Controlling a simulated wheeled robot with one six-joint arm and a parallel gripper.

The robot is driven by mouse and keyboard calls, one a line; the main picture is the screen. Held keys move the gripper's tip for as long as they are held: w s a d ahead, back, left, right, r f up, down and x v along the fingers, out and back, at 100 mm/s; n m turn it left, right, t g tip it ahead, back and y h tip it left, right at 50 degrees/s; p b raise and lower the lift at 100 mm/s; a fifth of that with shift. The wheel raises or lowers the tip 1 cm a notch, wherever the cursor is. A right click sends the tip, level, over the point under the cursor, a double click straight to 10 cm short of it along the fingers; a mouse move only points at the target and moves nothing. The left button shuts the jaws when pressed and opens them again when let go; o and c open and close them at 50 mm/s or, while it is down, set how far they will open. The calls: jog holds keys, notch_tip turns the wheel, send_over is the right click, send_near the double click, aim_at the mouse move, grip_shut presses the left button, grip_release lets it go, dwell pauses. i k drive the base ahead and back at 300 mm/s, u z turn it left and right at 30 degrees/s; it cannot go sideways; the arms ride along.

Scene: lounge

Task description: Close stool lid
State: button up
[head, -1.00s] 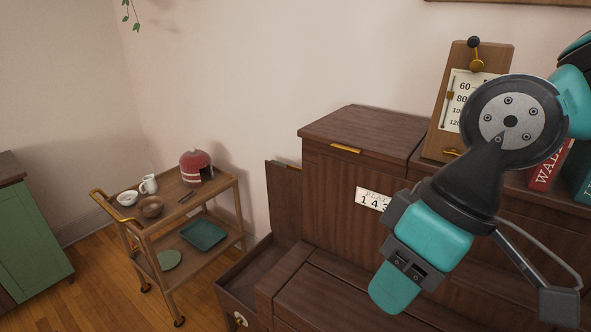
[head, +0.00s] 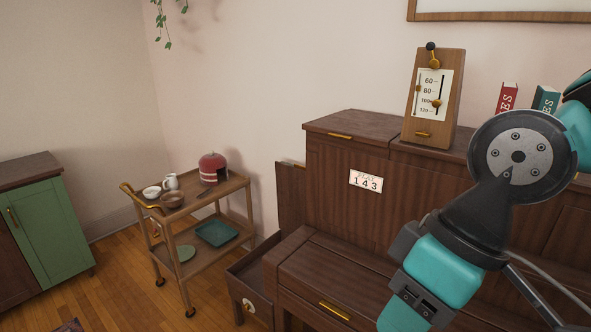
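The stool (head: 258,262) appears to be the dark wooden open-topped box at the lower centre, with a round pale fitting on its front; its lower part is cut off by the picture edge. A dark panel, apparently its lid (head: 290,196), stands upright at the back of the box, close to the wall and the piano side. My arm comes in from the right. My gripper (head: 425,295), teal and black, hangs in front of the piano, right of the stool and apart from it. Its fingers cannot be made out clearly, and nothing is seen held.
The dark upright piano (head: 330,165) adjoins the stool on the right, its keyboard cover (head: 350,275) shut. A metronome (head: 434,98) and books (head: 506,98) stand on it. A wooden trolley (head: 165,250) with dishes stands left. A green cabinet (head: 50,230) is far left. Floor shows between them.

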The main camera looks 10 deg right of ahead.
aim_at(290, 179)
jog(key=u, duration=0.7)
jog(key=i, duration=0.95)
jog(key=u, duration=0.9)
jog(key=i, duration=1.3)
jog(key=z, duration=0.5)
jog(key=i, duration=1.1)
jog(key=z, duration=1.05)
jog(key=i, duration=0.35)
jog(key=z, duration=0.25)
